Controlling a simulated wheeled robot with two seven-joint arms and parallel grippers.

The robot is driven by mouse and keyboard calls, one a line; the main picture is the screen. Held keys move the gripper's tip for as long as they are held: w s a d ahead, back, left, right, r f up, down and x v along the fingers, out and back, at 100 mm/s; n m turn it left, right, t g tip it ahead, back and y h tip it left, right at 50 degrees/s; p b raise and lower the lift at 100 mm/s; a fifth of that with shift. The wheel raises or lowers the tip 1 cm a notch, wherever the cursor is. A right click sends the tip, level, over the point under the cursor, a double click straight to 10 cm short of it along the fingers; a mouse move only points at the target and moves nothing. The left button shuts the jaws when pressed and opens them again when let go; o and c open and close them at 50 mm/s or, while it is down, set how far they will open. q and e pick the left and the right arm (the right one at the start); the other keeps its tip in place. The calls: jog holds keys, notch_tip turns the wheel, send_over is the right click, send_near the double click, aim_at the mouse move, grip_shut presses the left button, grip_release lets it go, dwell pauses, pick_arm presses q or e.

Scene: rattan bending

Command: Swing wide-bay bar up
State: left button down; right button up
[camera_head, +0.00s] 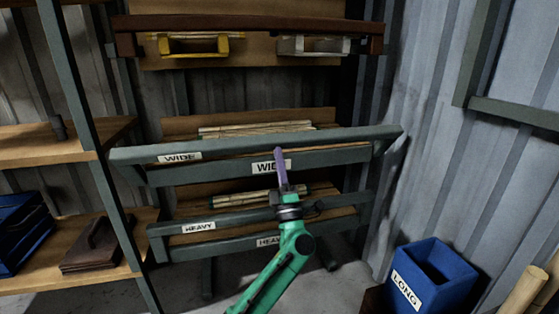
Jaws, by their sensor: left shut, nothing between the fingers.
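The wide-bay bar (345,137) is a long grey-green bar with a WIDE label near its left end. It lies across the front of the upper rack bay, its right end a little higher in the picture. A second grey-green rail (215,172) with a WIDE label runs just below it. My left gripper (281,157) has purple fingers that point up and are shut and empty. It overlaps the bar and the lower label near the middle of the bay; I cannot tell whether it touches the bar. My right gripper is not in view.
Rattan poles (255,129) lie in the wide bay. A heavy bay (195,228) with its own bar sits below. A blue LONG bin (430,278) stands at lower right; wooden shelves (60,147) are at left.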

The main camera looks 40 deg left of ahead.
aim_at(276, 138)
pick_arm(q)
jog(key=shift+r, duration=0.15)
jog(key=shift+p+x, duration=1.1)
jog(key=shift+x, duration=0.55)
jog(key=shift+f+p+x, duration=0.25)
jog(key=shift+p+x, duration=0.15)
jog(key=shift+x, duration=1.25)
jog(key=shift+s+d+f+p, duration=0.1)
jog(key=shift+d+p, duration=0.15)
jog(key=shift+p, duration=0.1)
jog(key=s+d+f+p, duration=0.2)
jog(key=s+d, duration=0.3)
jog(key=d, duration=0.2)
jog(key=shift+d+p, duration=0.25)
jog(key=shift+p, duration=0.05)
